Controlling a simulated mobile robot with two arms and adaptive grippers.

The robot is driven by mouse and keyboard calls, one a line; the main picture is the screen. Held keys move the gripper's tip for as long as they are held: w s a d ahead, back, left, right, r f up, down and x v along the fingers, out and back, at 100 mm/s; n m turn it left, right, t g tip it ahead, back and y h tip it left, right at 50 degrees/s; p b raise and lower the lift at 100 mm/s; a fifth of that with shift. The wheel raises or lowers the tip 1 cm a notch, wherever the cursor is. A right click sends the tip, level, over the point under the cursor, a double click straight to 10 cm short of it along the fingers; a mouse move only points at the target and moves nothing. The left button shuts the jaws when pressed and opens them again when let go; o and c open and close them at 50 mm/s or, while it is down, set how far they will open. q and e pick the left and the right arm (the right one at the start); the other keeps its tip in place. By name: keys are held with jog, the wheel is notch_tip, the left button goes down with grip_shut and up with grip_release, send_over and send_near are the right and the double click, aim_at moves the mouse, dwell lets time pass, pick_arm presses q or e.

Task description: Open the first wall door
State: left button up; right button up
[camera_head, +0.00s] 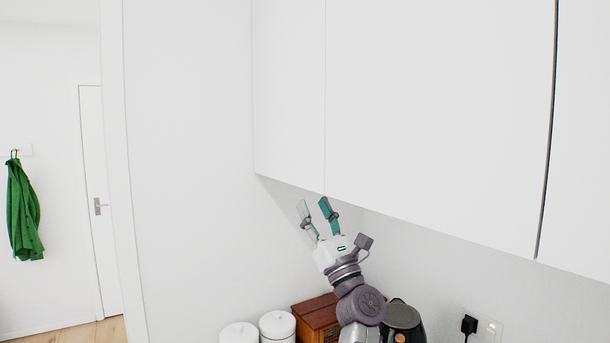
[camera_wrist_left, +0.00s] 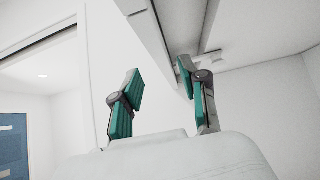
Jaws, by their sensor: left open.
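White wall cabinet doors fill the upper right of the head view. A narrow panel (camera_head: 289,90) is at the left end, and a wide wall door (camera_head: 435,110) is beside it; both look shut. My left gripper (camera_head: 314,206) points up just under the lower edge, near the seam between them. Its two teal-padded fingers are spread and empty. In the left wrist view the open fingers (camera_wrist_left: 155,88) stand on either side of a cabinet's lower edge (camera_wrist_left: 150,35). I cannot tell whether they touch it. My right gripper is not in view.
Below the cabinets stand two white canisters (camera_head: 277,325), a brown wooden box (camera_head: 317,318) and a dark appliance (camera_head: 402,322). A black plug (camera_head: 468,325) sits at the wall socket. A green coat (camera_head: 23,210) hangs by a white room door (camera_head: 99,200) at left.

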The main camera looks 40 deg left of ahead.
aim_at(305, 186)
pick_arm(q)
jog(key=p+x, duration=0.2)
jog(key=x, duration=0.3)
jog(key=shift+d+r, duration=0.1)
jog(key=shift+w+a+r+p, duration=0.15)
jog(key=shift+a+r+p, duration=0.2)
jog(key=shift+a, duration=0.15)
jog(key=shift+c, duration=0.2)
grip_shut()
